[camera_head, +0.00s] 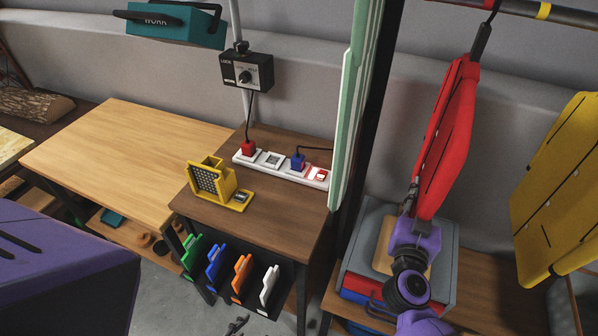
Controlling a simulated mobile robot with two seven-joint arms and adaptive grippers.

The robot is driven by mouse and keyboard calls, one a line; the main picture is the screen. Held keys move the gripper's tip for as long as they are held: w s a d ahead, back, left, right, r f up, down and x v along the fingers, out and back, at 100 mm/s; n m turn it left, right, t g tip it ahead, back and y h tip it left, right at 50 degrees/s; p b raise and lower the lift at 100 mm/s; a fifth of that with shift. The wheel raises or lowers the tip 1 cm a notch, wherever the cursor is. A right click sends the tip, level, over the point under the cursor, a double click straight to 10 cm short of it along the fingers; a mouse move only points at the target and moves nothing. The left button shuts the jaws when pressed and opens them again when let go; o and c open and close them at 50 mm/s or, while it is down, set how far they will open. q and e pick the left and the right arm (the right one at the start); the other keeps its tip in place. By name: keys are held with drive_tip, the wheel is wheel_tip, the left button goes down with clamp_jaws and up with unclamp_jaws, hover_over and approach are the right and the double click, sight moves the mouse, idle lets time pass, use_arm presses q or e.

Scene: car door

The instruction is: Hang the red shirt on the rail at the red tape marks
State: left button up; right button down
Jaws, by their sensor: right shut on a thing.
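The red shirt (449,135) hangs edge-on below the rail (565,13) at the upper right. Its dark hanger neck (482,42) rises to a hook at the rail, by a red tape mark (489,4).
A yellow shirt (560,190) hangs at the right, with yellow tape (544,10) on the rail. A pale green panel-like garment (352,110) and a dark post (372,100) stand left of the red shirt. A grey box (443,240) lies below it.

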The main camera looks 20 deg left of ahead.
use_arm(q)
drive_tip(key=shift+w+r+p, duration=0.4)
drive_tip(key=shift+w+r, duration=0.4)
drive_tip(key=shift+r, duration=0.1)
use_arm(e)
drive_tip(key=shift+a+r, duration=0.1)
drive_tip(key=shift+a, duration=2.75)
use_arm(q)
drive_tip(key=shift+r, duration=0.1)
drive_tip(key=shift+w+r+t, duration=0.3)
drive_tip(key=shift+w, duration=0.05)
use_arm(e)
drive_tip(key=shift+f, duration=0.25)
drive_tip(key=c, duration=1.5)
unclamp_jaws()
